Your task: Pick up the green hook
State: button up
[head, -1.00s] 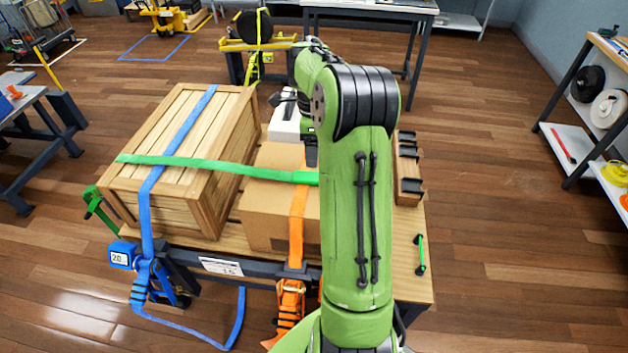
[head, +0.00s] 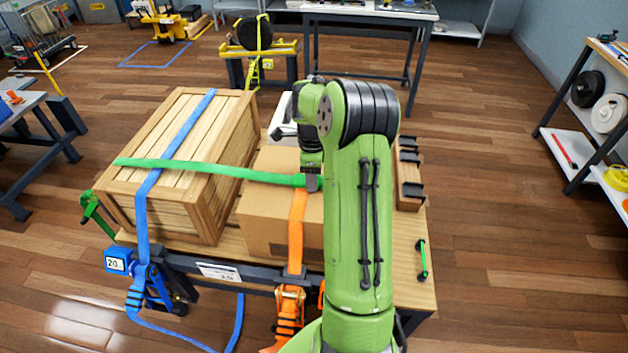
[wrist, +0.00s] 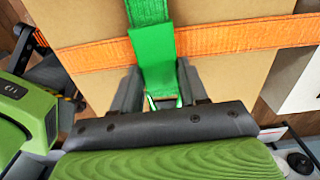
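A green strap (head: 235,172) crosses the wooden crate and the cardboard box. In the wrist view its end, a bright green piece (wrist: 153,43), lies over an orange strap on the box. A narrower green part with a small metallic bit, perhaps the green hook (wrist: 163,84), extends from it between my fingers. My gripper (head: 312,183) is at this strap end, above the box. In the wrist view the fingers of my gripper (wrist: 160,88) stand on either side of the green part, with little or no gap. I cannot tell whether they press on it.
The wooden crate (head: 180,135) stands left of the cardboard box (head: 268,220) on the wooden cart top (head: 405,285). A blue strap (head: 185,128) crosses the crate; an orange strap (head: 298,225) crosses the box. A dark-slotted wooden rack (head: 408,180) and a green-and-black handle-like piece (head: 422,260) lie right.

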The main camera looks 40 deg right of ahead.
jog(key=c, duration=0.5)
notch_tip(320, 180, up, 10)
jog(key=p, duration=0.2)
